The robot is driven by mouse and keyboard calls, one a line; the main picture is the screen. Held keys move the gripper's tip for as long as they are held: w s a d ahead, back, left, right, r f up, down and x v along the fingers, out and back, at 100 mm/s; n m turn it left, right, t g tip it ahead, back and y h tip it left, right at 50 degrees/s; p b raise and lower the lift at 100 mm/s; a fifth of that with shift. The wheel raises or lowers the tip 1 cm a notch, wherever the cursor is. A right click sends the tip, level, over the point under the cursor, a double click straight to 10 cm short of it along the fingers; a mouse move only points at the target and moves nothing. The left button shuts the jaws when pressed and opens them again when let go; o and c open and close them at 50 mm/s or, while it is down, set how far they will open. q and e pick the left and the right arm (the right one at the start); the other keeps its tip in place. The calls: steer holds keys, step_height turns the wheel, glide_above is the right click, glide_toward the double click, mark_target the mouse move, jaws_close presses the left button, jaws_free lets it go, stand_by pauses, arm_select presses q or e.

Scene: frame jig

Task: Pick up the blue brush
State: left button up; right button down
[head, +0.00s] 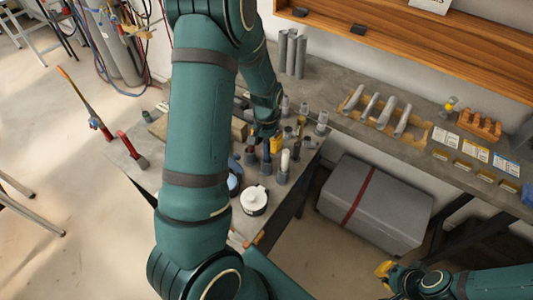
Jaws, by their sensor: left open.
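I cannot clearly make out the blue brush; the small items around the gripper are too small to tell apart. My left arm crosses the middle of the view, and its gripper (271,143) is open, low among grey holders and small tools on the grey bench (318,100). Whether anything is between its fingers is hard to see. My right gripper (385,270) is at the bottom right, away from the bench, with a yellow part showing; its jaw state is unclear. My left arm hides part of the bench.
A white-lidded round jar (254,200) stands near the bench's front edge. Grey cylinders (291,53) stand at the back. A wooden rack (383,113) lies to the right. A grey box with a red strap (375,203) sits on the floor. A red-handled tool (133,151) is at the left.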

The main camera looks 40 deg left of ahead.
arm_select(q)
steer(key=shift+f, duration=0.75)
steer(key=shift+c, duration=0.4)
jaws_close()
steer(key=shift+r, duration=0.1)
